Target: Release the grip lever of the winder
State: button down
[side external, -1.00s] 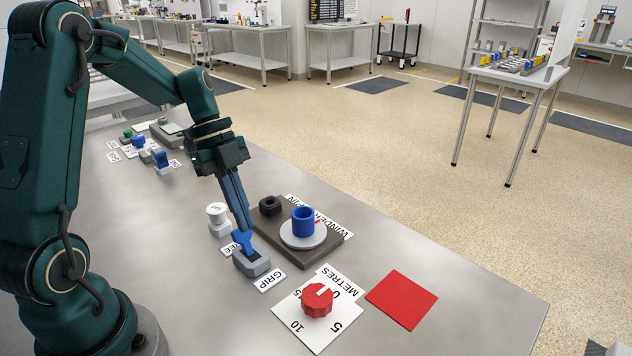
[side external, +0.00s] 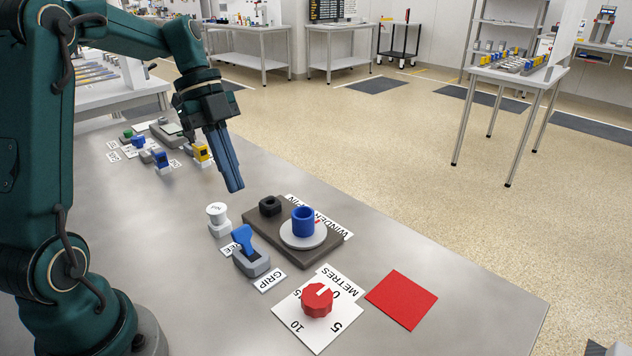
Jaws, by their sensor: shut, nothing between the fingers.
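The grip lever (side external: 243,238) is a blue handle on a grey base (side external: 253,262), in the side external view. It leans up and to the left, toward the partly covered label that ends in "EE" and away from the GRIP label (side external: 270,281). The winder (side external: 303,224) stands right behind it, a blue core on a pale disc over a dark plate (side external: 268,228). My gripper (side external: 235,188) is shut and empty. It hangs in the air above and behind the lever, apart from it.
A white knob (side external: 217,213) stands left of the lever. A red dial (side external: 317,300) on a numbered white card and a red square (side external: 401,299) lie at the right front. A yellow-topped switch (side external: 201,154) and blue switches stand further back. The table's front is clear.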

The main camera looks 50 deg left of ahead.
jog(key=shift+a+r, duration=0.9)
jog(key=shift+r, duration=0.05)
jog(key=s+d+r+t+y, duration=0.15)
jog(key=s+d+r, duration=0.3)
jog(key=d, duration=0.45)
jog(key=s+d+f+n+t+y, duration=0.2)
jog(key=s+f+n+t+y, duration=0.1)
jog(key=n, duration=1.5)
notch_tip(320, 180, down, 3)
jog(key=shift+s+r+t, duration=0.1)
jog(key=shift+s+t, duration=0.45)
jog(key=shift+s, duration=0.55)
